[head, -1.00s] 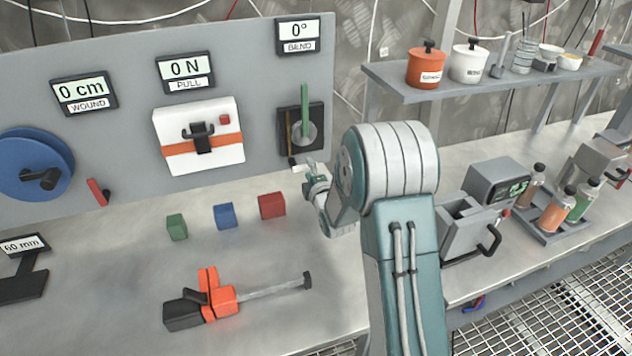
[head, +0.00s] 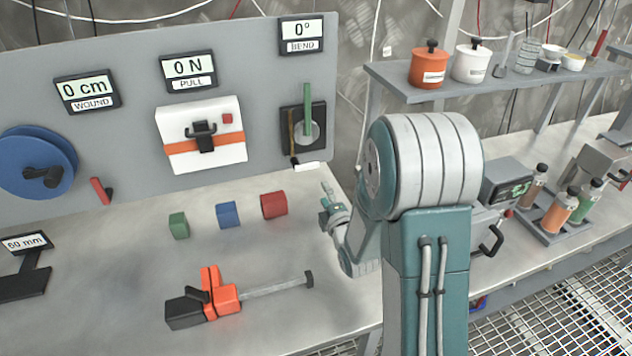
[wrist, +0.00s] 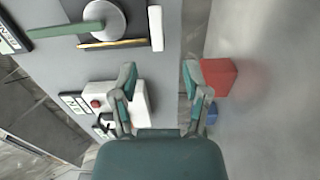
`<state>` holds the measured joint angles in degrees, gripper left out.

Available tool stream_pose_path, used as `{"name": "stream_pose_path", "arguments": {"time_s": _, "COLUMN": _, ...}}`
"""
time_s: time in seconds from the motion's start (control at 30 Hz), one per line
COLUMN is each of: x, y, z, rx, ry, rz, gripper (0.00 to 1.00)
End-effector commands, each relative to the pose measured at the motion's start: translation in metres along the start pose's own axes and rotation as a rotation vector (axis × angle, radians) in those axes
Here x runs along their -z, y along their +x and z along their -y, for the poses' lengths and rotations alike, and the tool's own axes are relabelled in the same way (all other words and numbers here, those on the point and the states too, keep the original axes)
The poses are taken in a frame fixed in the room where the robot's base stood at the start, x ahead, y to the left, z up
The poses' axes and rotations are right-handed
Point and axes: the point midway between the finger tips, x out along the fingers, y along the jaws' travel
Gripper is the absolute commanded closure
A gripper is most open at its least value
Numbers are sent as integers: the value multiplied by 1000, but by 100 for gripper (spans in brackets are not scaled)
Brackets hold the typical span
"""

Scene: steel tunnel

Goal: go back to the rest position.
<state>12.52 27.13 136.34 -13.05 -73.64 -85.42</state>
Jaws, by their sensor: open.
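My gripper (head: 330,207) is in the head view, above the bench just right of the red block (head: 273,205). My arm's large elbow joint stands in front of the bench's right part. In the wrist view my gripper (wrist: 156,82) has its two fingers spread apart with nothing between them. The red block (wrist: 219,76) shows beside the right finger there, with the blue block (wrist: 211,112) partly hidden behind that finger.
The grey panel (head: 130,140) behind the bench carries a blue reel (head: 35,160), a white pull box (head: 200,135) and a bend gauge with a green lever (head: 307,110). An orange clamp (head: 215,293) lies at the front. Bottles (head: 560,210) stand at the right.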

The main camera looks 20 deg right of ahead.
Motion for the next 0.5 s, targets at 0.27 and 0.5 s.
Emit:
{"name": "stream_pose_path", "arguments": {"time_s": 0.27, "x": 3, "y": 0, "z": -10, "rx": 34, "ry": 47, "rz": 5, "gripper": 40}}
{"name": "stream_pose_path", "arguments": {"time_s": 0.5, "x": 10, "y": -9, "z": -37, "rx": 176, "ry": 237, "rz": 52, "gripper": 40}}
